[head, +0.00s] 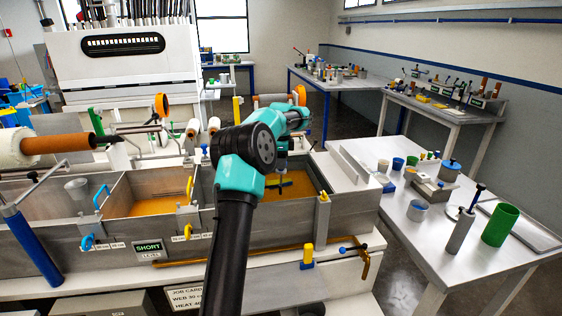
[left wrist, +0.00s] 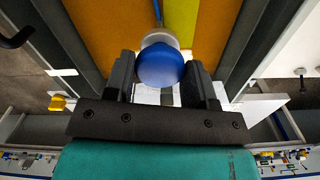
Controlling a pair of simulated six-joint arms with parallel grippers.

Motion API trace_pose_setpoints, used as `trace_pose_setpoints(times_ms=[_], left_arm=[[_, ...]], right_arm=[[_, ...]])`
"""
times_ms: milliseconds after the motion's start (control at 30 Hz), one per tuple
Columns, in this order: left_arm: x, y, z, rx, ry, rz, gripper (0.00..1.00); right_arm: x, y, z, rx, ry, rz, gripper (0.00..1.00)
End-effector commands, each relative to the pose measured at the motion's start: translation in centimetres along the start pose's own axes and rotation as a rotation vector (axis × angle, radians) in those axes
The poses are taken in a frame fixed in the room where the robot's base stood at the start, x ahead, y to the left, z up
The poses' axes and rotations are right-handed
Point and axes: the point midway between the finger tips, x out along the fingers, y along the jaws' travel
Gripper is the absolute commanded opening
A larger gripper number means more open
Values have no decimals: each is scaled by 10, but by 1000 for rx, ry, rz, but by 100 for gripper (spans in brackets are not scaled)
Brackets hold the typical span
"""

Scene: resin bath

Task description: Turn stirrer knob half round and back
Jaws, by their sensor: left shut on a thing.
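The stirrer knob (left wrist: 162,68) is a round blue ball with a pale collar behind it, seen between the fingers in the left wrist view. My left gripper (left wrist: 162,85) is shut on it, one dark finger on each side. A thin blue rod and a yellow-green strip (left wrist: 180,22) show beyond the knob, over the orange resin (left wrist: 105,22). In the head view my left gripper (head: 281,163) points down over the right-hand resin compartment, above a yellow-green bar (head: 283,182). The knob is not clear there. My right gripper is not in view.
The grey metal bath (head: 190,248) has dividing walls close to the gripper. A yellow clip (head: 323,197) sits on its right front rim. The side table (head: 420,240) at right holds a green cup (head: 500,226) and several small pots.

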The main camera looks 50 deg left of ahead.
Motion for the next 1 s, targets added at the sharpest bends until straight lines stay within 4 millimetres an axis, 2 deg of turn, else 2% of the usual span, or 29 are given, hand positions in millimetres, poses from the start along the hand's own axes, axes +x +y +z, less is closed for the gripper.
trace_pose_setpoints(times_ms=[300, 767, 800, 1000], left_arm=[[-1, 0, 0, 121, 1, -3, 27], [-1, 0, 0, 134, 1, -3, 27], [-1, 0, 0, 134, 1, -3, 54], [-1, 0, 0, 134, 0, -2, 74]], right_arm=[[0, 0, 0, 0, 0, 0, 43], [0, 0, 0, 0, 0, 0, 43], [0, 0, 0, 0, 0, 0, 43], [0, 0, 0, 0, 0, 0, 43]])
